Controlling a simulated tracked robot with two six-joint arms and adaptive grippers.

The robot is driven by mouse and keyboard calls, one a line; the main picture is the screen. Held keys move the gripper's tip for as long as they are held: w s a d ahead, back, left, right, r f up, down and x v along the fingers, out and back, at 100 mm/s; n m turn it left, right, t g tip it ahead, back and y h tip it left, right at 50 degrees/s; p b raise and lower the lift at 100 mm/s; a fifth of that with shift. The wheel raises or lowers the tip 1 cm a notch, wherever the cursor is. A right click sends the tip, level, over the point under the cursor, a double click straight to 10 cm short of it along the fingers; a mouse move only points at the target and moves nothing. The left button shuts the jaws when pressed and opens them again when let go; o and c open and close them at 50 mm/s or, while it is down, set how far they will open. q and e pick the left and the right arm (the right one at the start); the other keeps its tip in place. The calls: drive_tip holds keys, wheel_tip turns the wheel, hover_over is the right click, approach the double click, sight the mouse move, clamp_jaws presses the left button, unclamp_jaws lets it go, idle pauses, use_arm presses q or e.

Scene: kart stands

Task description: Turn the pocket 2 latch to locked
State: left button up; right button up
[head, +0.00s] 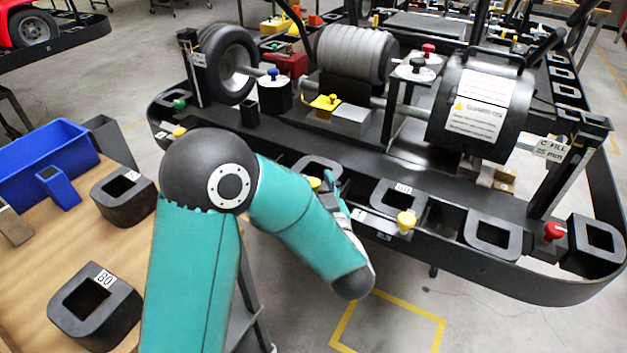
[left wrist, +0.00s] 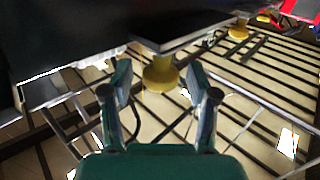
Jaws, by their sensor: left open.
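Yellow latch knobs sit along the front rail of the kart stand (head: 450,262). One yellow knob (head: 405,221) is at the middle, another (head: 315,183) shows partly beside my left gripper, and a third (head: 180,132) is at the far left. I cannot read which is pocket 2. My left gripper (head: 338,190) is at the rail, mostly hidden by my own arm. In the left wrist view its fingers (left wrist: 160,88) are open, with a yellow knob (left wrist: 160,74) between and just beyond the tips; contact is not clear. Another yellow knob (left wrist: 238,32) is farther right. My right gripper is not in view.
A red knob (head: 554,231) stands at the rail's right end. Black pocket blocks, one of them (head: 492,235) right of middle, line the rail. A wooden table (head: 45,255) with a blue bin (head: 45,158) and a black block (head: 95,305) is at left. Floor in front is clear.

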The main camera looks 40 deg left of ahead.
use_arm(q)
drive_tip(key=shift+w+a, duration=0.15)
clamp_jaws()
idle(0.4)
